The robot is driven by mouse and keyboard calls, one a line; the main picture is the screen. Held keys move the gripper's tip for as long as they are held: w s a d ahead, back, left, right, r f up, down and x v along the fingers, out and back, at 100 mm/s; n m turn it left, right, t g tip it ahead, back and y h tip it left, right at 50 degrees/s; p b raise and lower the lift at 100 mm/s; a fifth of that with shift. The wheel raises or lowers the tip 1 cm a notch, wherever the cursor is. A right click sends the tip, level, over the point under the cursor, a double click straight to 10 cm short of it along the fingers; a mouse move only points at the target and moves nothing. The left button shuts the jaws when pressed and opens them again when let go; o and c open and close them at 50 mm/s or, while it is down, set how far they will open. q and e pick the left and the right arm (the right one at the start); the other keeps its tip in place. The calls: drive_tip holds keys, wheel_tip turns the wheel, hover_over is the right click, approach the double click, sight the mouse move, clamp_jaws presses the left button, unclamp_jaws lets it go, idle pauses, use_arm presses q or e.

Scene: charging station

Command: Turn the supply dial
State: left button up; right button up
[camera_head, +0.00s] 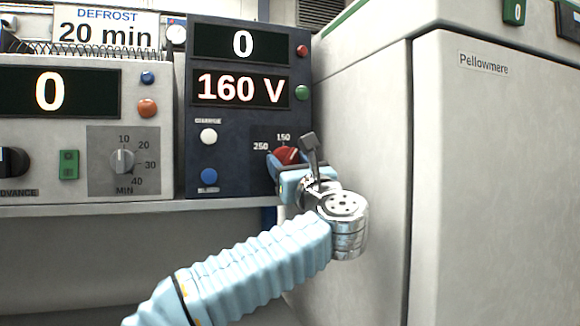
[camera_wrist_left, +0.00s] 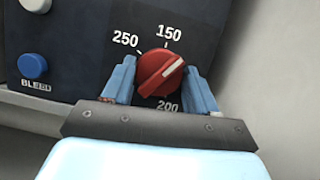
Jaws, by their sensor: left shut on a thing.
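The supply dial is a red round knob (camera_head: 287,155) on the dark blue panel (camera_head: 222,128) at the center of the head view. In the left wrist view the knob (camera_wrist_left: 160,73) shows whole, with a white pointer line slanting to the upper right, between the marks 150 and 200. The mark 250 is at its upper left. My left gripper (camera_wrist_left: 160,85) has its blue fingers on either side of the knob, shut on it. The panel's displays read 0 and 160 V. My right gripper is in neither view.
A grey unit (camera_head: 85,125) with a MIN timer dial stands to the left. A large pale cabinet (camera_head: 490,180) rises close on the right of the dial. The panel also has a white button (camera_head: 208,136) and a blue button (camera_head: 209,177). A shelf edge (camera_head: 120,207) runs below.

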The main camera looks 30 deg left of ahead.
use_arm(q)
drive_tip(key=shift+s+m+t+h+b, duration=0.1)
drive_tip(key=shift+m+t+h+b, duration=0.5)
drive_tip(key=shift+m, duration=1.25)
drive_tip(key=shift+m+t+h+b, duration=0.35)
drive_tip(key=shift+m+t+h, duration=0.4)
drive_tip(key=shift+m, duration=1.4)
drive_tip(key=o, duration=1.1)
drive_tip(key=shift+c, duration=0.2)
drive_tip(key=b+v, duration=0.4)
drive_tip(key=v, duration=0.9)
drive_tip(key=shift+s+f, duration=0.15)
drive_tip(key=shift+s, duration=0.2)
